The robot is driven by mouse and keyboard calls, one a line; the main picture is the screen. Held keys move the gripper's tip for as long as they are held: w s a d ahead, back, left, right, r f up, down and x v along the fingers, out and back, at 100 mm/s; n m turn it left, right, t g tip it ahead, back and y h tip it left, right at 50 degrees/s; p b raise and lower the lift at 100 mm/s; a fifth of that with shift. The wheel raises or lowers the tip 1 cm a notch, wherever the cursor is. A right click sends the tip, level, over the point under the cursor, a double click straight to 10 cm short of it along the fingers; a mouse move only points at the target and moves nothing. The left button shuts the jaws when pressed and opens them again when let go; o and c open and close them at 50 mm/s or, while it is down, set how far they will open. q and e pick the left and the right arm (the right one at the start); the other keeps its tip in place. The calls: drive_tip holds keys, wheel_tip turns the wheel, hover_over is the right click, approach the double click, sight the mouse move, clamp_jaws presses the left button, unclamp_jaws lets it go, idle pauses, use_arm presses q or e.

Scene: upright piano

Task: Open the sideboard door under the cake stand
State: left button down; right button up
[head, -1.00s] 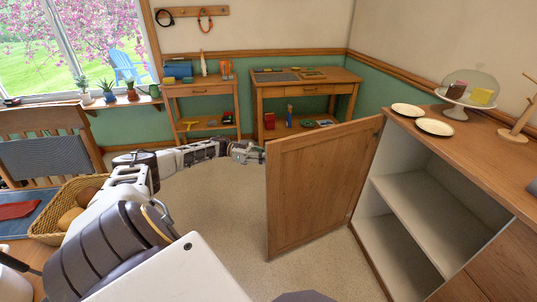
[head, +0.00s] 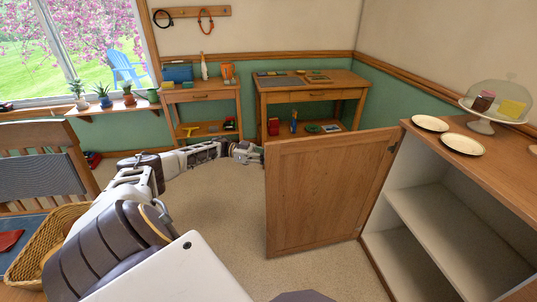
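The sideboard door (head: 325,192) stands wide open, swung out from the sideboard and hinged at its right edge. The sideboard (head: 437,195) shows a bare inside with a shelf. The cake stand (head: 485,120) is on the sideboard top at the far right, with a glass dome over pieces of cake. My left gripper (head: 258,154) is at the free upper left edge of the door. Its fingertips are partly hidden by the door, and I cannot tell whether they touch it or are shut. My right gripper is not in view.
A bread basket (head: 40,243) and a chair (head: 45,165) are at the left. A wooden desk (head: 310,94) stands at the back. The floor left of the door is clear.

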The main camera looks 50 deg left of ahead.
use_arm(q)
drive_tip(key=shift+f, duration=0.1)
drive_tip(key=c, duration=1.5)
unclamp_jaws()
drive_tip(key=shift+c, duration=0.2)
drive_tip(key=shift+a, duration=0.15)
drive_tip(key=v, duration=1.1)
drive_tip(key=shift+s+a, duration=0.15)
drive_tip(key=shift+a, duration=0.15)
